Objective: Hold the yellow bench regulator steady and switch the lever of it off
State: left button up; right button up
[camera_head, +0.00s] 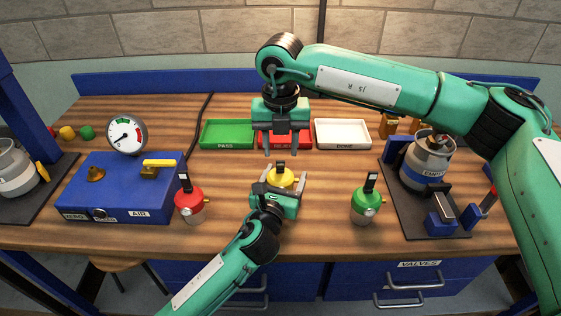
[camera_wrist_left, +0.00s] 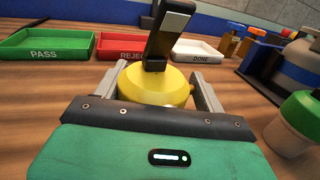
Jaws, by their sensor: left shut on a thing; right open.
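The yellow bench regulator (camera_head: 286,178) stands on the bench in the middle of the head view. It also shows in the left wrist view (camera_wrist_left: 155,88), with its black lever (camera_wrist_left: 168,35) standing up from its top. My left gripper (camera_head: 279,186) is shut on the regulator's body, one finger on each side, from the front. My right gripper (camera_head: 282,145) is open and points down, above and just behind the regulator, in front of the red tray. It does not appear to touch the lever (camera_head: 281,167). The regulator's lower part is hidden by my left gripper.
A red regulator (camera_head: 190,205) stands to the left and a green one (camera_head: 366,204) to the right. Green PASS (camera_head: 228,134), red REJECT (camera_head: 297,146) and white DONE (camera_head: 343,133) trays lie behind. A blue gauge box (camera_head: 120,190) is left; a gas cylinder stand (camera_head: 420,215) is right.

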aim_at(280, 163)
jog(key=shift+f, duration=2.75)
grip_shut()
